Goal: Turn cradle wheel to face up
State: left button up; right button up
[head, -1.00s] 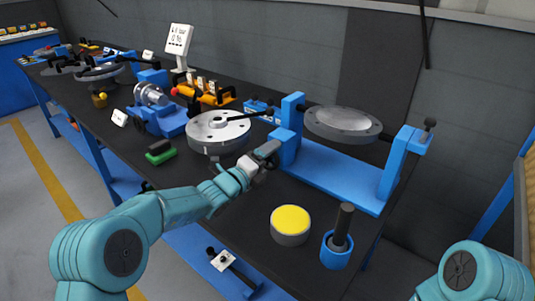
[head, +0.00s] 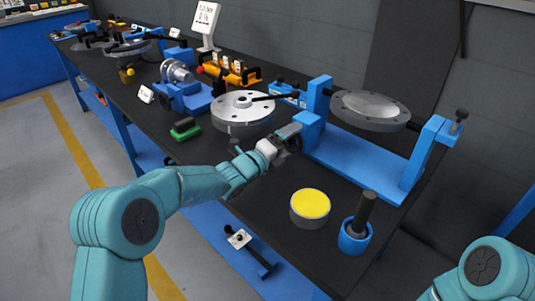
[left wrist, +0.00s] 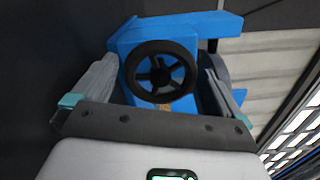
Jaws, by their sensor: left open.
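The blue cradle (head: 355,160) stands on the dark bench and holds a grey flanged shell (head: 370,108) between its two posts. The shell lies roughly flat, its round dished face visible from above. The cradle wheel (left wrist: 160,72) is a black spoked handwheel on the blue end post; in the head view my gripper hides most of it. My left gripper (head: 285,142) is at that post. In the left wrist view its open fingers (left wrist: 158,85) stand on either side of the wheel; I cannot tell whether they touch it. My right gripper is out of view.
A grey round flange plate (head: 243,110) lies left of the cradle. A yellow-topped cylinder (head: 310,206) and a blue cup with a dark handle (head: 355,232) stand at the near edge. A green-black block (head: 185,129) and a blue fixture (head: 185,95) are farther left.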

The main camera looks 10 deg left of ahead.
pick_arm(q)
jog(key=v, duration=1.5)
jog(key=shift+s, duration=0.1)
jog(key=shift+a, duration=0.1)
